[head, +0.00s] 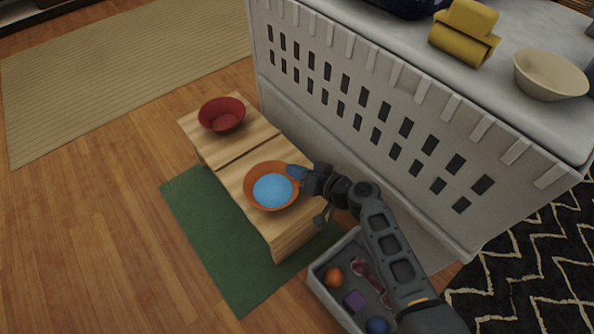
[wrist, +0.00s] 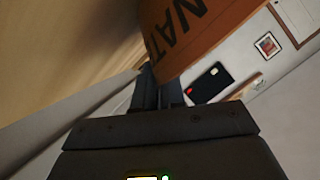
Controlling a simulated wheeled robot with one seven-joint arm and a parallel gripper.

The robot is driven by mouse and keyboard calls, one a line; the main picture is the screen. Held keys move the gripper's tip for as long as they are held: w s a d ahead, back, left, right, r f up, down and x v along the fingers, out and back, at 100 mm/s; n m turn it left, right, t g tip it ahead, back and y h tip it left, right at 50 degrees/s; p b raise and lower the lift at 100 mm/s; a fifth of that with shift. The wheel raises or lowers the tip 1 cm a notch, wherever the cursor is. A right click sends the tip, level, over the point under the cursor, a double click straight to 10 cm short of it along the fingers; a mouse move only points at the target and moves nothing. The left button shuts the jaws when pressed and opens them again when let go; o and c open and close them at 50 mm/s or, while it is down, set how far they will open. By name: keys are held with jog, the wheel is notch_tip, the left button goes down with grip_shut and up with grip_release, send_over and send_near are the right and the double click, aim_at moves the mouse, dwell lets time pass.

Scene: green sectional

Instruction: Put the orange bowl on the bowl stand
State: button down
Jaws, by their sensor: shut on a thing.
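The orange bowl (head: 249,195) with a light-blue inside is over the nearer half of a low wooden stand (head: 291,226), which looks like the bowl stand. I cannot tell whether the bowl rests on it or hangs just above. My gripper (head: 303,180) is shut on the right side of the bowl's rim. In the wrist view the bowl's orange outer wall (wrist: 205,32) with dark letters rises from between my fingers (wrist: 158,92). The bowl looks roughly level in the head view.
A red bowl (head: 221,115) sits on the stand's farther half. The stand is on a green mat (head: 212,238). A grey tray (head: 318,280) with small objects lies close to the stand's near end. A white slotted crate (head: 345,95) stands behind, with a cream bowl (head: 549,75) on top.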

jog(key=c, duration=1.2)
grip_release()
jog(key=shift+r, duration=0.1)
jog(key=p+v, duration=0.4)
jog(key=v, duration=0.8)
